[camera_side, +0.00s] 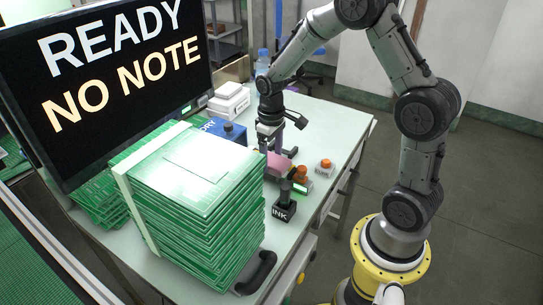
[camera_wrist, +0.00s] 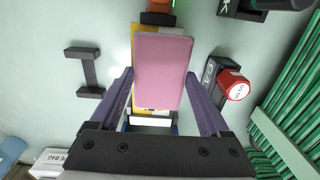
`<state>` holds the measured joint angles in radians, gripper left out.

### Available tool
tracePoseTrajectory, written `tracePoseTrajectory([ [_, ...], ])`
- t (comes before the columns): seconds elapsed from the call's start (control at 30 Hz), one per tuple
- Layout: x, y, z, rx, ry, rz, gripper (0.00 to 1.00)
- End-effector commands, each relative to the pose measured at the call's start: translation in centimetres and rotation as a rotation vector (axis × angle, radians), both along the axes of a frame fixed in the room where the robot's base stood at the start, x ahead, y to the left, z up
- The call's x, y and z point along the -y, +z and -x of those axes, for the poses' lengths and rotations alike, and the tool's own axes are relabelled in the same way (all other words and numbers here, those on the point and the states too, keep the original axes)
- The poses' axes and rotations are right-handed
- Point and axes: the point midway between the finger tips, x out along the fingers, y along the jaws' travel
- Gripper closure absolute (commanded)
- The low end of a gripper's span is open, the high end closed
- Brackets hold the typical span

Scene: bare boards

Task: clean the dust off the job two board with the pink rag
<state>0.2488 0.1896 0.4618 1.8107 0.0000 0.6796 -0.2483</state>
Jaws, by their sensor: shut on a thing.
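The pink rag (camera_wrist: 160,70) is a flat, rounded block in the wrist view, and it also shows in the side view (camera_side: 278,166). My gripper (camera_wrist: 160,84) has its two purple fingers on either side of the rag and is shut on it. In the side view my gripper (camera_side: 284,150) points down over the table behind the ink stamp. Green boards stand in a tall stack (camera_side: 190,205) with a pale strap; they also show at the right of the wrist view (camera_wrist: 292,100). I cannot tell which board is job two, and no dust can be made out.
A monitor (camera_side: 110,80) reads "READY NO NOTE". An ink stamp (camera_side: 284,208), an orange button (camera_side: 326,164) and a blue box (camera_side: 226,131) stand near my gripper. A yellow thing (camera_wrist: 136,45) lies partly hidden under the rag. The table's right side has free room.

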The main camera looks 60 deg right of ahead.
Motion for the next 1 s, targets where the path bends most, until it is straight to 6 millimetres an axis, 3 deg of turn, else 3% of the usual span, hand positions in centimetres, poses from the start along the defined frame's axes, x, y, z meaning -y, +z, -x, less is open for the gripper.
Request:
tracePoseTrajectory([
  [0.27,0.0,-0.1,-0.2,0.000,0.000,0.000,0.64],
  [0.67,0.0,0.0,-2.0,0.002,0.001,0.000,0.64],
  [0.7,0.0,0.0,-2.2,0.003,0.001,0.000,0.71],
  [0.73,0.0,0.0,-2.3,0.004,0.001,0.000,0.71],
  [0.8,0.0,0.0,-2.7,0.007,0.001,0.001,0.89],
  [1.0,0.0,0.0,-2.8,0.006,0.001,0.001,0.90],
])
